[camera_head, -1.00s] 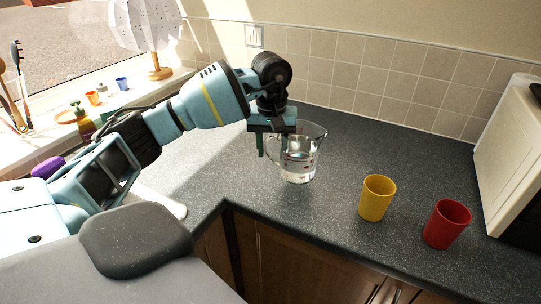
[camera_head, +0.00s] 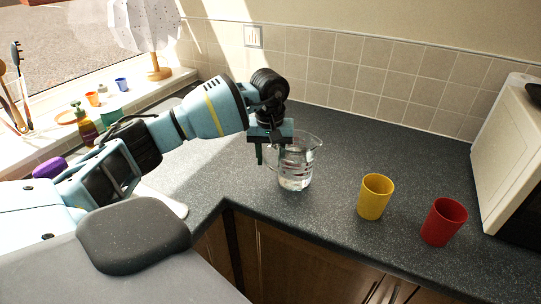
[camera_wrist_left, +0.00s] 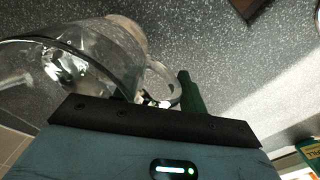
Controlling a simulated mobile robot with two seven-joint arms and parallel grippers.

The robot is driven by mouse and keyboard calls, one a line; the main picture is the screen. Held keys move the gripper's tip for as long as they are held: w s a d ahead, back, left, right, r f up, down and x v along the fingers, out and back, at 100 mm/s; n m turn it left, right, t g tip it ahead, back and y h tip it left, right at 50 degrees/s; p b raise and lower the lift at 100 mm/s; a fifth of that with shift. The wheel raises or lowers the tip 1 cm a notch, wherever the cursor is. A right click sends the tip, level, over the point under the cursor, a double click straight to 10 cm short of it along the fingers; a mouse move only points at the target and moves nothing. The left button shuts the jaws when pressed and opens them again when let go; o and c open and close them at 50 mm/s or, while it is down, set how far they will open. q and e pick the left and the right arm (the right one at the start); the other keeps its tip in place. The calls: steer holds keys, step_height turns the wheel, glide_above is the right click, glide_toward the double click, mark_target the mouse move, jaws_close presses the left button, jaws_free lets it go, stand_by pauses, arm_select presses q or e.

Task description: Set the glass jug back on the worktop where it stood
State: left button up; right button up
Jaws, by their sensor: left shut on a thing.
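The clear glass jug (camera_head: 297,168) is upright at the worktop corner, with its spout to the right. My left gripper (camera_head: 272,155) is shut on the jug at its left side, where the handle is. In the left wrist view the jug (camera_wrist_left: 85,60) fills the upper left, and a dark green finger (camera_wrist_left: 190,95) of my gripper is beside its handle. The jug's base is very close to the worktop (camera_head: 330,220); I cannot tell whether it touches. My right gripper is not in view.
A yellow cup (camera_head: 375,197) and a red cup (camera_head: 443,222) stand to the right of the jug. A white appliance (camera_head: 515,150) stands at the far right. The worktop behind the jug is clear. Its front edge is close below the jug.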

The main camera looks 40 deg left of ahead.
arm_select(q)
steer(key=o, duration=1.3)
steer(key=shift+f, duration=0.1)
step_height(320, 180, up, 12)
steer(key=shift+s+a+r, duration=0.1)
